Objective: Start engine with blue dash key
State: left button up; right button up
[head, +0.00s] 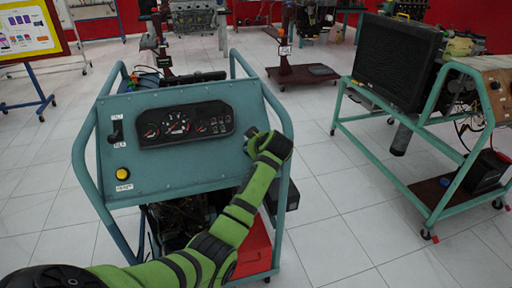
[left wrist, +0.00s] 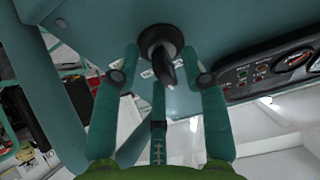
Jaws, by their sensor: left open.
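The teal dash panel (head: 180,165) faces me on the engine trainer stand. In the left wrist view, a dark round ignition switch (left wrist: 157,38) is on the panel (left wrist: 225,35), and a dark grey key-like piece (left wrist: 166,72) sticks out of it. I see no blue on it. My left gripper (head: 262,142) is at the panel's right side, hiding the switch in the head view. In the left wrist view, the open fingers of my left gripper (left wrist: 160,66) stand around the key-like piece; whether they touch it is unclear. My right gripper is not in view.
The panel carries a black gauge cluster (head: 185,125), a yellow button (head: 121,174) and a switch (head: 116,131) at left. The teal frame's tube (head: 284,115) rises just right of my gripper. Another trainer with a black radiator (head: 397,62) stands at right, with clear tiled floor between.

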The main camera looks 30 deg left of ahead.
pick_arm(q)
jog(key=v, duration=1.2)
jog(key=shift+f, duration=0.1)
